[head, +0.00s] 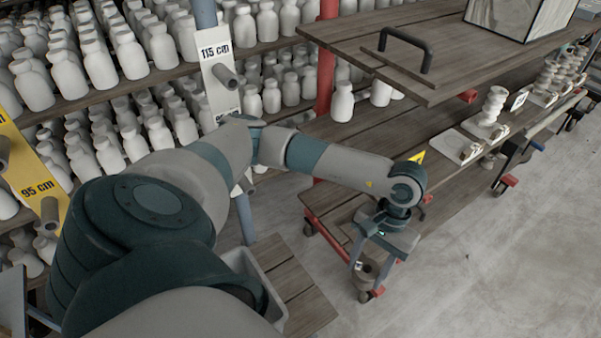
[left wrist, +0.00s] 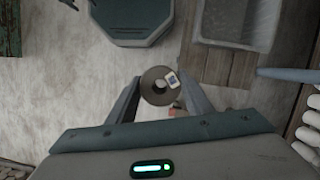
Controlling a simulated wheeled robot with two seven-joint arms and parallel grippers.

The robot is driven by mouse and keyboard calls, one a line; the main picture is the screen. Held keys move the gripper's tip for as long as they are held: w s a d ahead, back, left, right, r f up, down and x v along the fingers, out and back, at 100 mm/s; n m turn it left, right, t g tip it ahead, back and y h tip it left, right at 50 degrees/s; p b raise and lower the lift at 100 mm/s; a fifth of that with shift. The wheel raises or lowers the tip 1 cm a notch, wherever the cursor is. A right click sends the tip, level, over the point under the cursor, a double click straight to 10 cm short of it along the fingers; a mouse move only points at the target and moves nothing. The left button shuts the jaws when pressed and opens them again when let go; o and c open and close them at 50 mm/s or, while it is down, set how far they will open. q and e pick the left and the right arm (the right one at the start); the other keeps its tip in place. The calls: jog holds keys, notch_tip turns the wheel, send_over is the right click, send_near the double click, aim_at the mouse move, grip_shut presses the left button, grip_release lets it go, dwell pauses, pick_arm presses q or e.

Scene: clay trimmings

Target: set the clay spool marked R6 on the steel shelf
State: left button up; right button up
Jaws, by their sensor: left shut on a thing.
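My left gripper (head: 373,265) reaches out over the floor beside the wooden cart, pointing down. It is shut on a small grey-brown clay spool (head: 367,267). In the left wrist view the spool (left wrist: 153,95) shows end-on as a round disc between the two fingers, with a pale centre and a small white tag on it. The tag's marking is too small to read. Other pale spools (head: 493,105) stand or lie on light plates along the cart's right side. I cannot tell which surface is the steel shelf. My right gripper is not in view.
The wooden cart (head: 440,175) with red and black wheels stands behind the held spool. Its upper board (head: 400,45) carries a black handle. Racks of white bottles (head: 100,65) fill the left. A grey tub (left wrist: 235,42) sits on wood nearby. Floor at the right is clear.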

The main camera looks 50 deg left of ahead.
pick_arm(q)
jog(key=shift+s+d+f+m+y, duration=0.15)
jog(key=shift+d+f+m, duration=0.1)
jog(key=shift+d+m, duration=0.3)
jog(key=shift+d+f+m+y, duration=0.15)
jog(key=shift+d+f+m, duration=0.1)
jog(key=shift+d+m, duration=0.25)
